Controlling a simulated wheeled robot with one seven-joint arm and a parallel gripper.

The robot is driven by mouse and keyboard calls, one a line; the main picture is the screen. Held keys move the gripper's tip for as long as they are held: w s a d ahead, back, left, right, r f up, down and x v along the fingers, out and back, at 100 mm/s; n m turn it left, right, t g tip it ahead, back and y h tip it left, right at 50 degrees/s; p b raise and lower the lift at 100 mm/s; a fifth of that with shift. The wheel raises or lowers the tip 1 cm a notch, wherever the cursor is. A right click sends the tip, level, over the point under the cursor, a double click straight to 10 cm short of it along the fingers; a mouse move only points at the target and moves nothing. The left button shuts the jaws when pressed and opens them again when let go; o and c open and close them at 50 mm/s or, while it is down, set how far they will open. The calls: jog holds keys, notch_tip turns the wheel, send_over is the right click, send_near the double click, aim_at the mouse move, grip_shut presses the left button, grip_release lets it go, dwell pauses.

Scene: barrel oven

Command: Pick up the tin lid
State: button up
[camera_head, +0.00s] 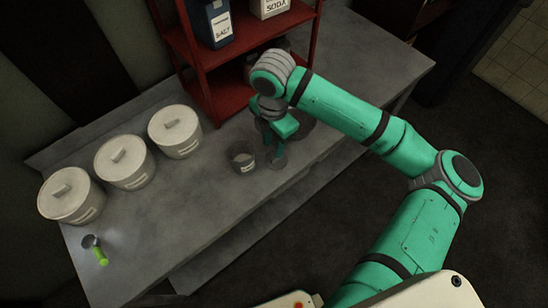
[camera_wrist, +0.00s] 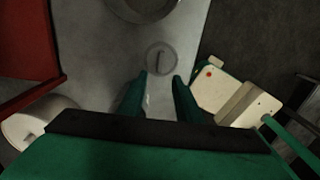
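The tin lid (camera_wrist: 152,60) is a small grey disc with a raised bar handle; in the wrist view it lies just beyond my fingertips. I cannot make it out clearly in the head view. My gripper (camera_wrist: 162,76) is open, with its two green fingers apart and nothing seen between them. In the head view my gripper (camera_head: 277,155) points down over the grey table, just right of a small dark round tin (camera_head: 243,160) with a pale label. I cannot tell how high the fingers are above the table.
Three white lidded canisters (camera_head: 124,163) stand on the table (camera_head: 190,215) at left. A red shelf (camera_head: 213,75) with salt and soda containers stands behind. A round dark vessel (camera_wrist: 145,8) lies beyond the lid. A green-handled tool (camera_head: 99,255) lies front left. The table's front middle is clear.

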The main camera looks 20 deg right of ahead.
aim_at(274, 158)
jog(key=shift+s+d+f, duration=0.1)
jog(key=shift+d+f, duration=0.05)
jog(key=shift+f, duration=0.35)
jog(key=shift+s+d+f, duration=0.1)
jog(key=shift+d+f, duration=0.05)
jog(key=shift+f, duration=0.35)
jog(key=f, duration=0.4)
jog(key=shift+w+a+f, duration=0.15)
jog(key=shift+a+f, duration=0.05)
jog(key=shift+f, duration=0.2)
jog(key=shift+w, duration=0.1)
grip_shut()
